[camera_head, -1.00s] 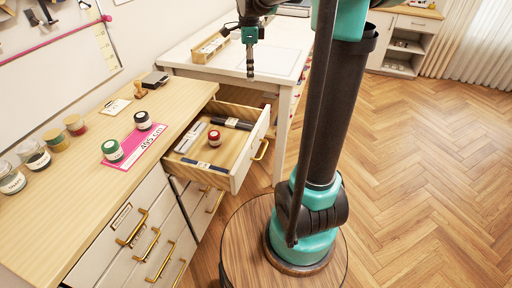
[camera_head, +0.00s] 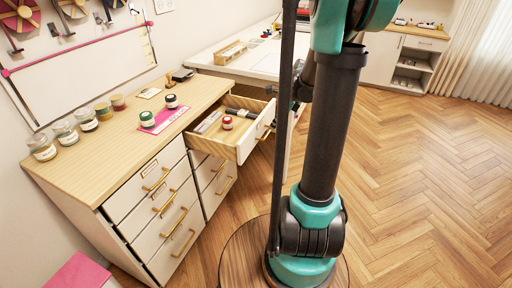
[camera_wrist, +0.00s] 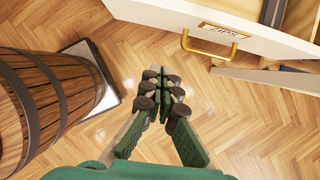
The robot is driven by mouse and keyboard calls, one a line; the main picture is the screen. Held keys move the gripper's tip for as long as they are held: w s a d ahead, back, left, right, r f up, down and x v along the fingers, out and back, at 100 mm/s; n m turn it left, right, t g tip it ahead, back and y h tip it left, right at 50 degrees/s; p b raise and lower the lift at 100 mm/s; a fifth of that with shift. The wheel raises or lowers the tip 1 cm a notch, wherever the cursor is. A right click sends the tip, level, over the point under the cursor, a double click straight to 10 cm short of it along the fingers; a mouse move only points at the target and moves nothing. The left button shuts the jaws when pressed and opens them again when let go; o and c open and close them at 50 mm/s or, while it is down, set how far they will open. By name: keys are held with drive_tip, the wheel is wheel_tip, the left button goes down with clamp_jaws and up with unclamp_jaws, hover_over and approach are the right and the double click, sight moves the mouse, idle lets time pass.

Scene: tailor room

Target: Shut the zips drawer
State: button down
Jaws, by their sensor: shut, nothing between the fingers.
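The zips drawer (camera_head: 243,146) stands open from the wooden-topped cabinet in the head view. It holds a red-lidded jar (camera_head: 227,122), dark packets and pale strips. In the wrist view its white front (camera_wrist: 150,10) crosses the top, with a ZIPS label (camera_wrist: 222,30) and a brass handle (camera_wrist: 208,50). My gripper (camera_wrist: 163,80) is shut and empty, with bare floor behind its fingertips. In that picture it lies below and left of the handle, apart from it. In the head view my arm largely hides the gripper.
The cabinet top (camera_head: 110,133) carries several jars and a pink card (camera_head: 163,120). A white table (camera_head: 215,67) stands behind the drawer. A wooden barrel (camera_wrist: 45,100) is at left in the wrist view. Open parquet floor (camera_head: 420,160) lies to the right.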

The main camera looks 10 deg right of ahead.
drive_tip(key=shift+w+a+f, duration=0.75)
drive_tip(key=shift+a+f, duration=0.3)
drive_tip(key=shift+f, duration=0.5)
drive_tip(key=shift+w+a+f, duration=0.7)
drive_tip(key=shift+a+f, duration=0.3)
drive_tip(key=shift+f, duration=0.6)
drive_tip(key=shift+w+a+f, duration=0.75)
drive_tip(key=shift+a+f, duration=0.3)
drive_tip(key=shift+f, duration=0.5)
drive_tip(key=shift+a, duration=0.1)
drive_tip(key=w+a, duration=0.5)
drive_tip(key=a, duration=0.2)
drive_tip(key=w+a, duration=0.5)
drive_tip(key=a, duration=0.2)
drive_tip(key=w+a, duration=0.5)
drive_tip(key=a, duration=0.2)
drive_tip(key=shift+w+a, duration=0.35)
drive_tip(key=shift+w, duration=0.05)
drive_tip(key=shift+r, duration=0.1)
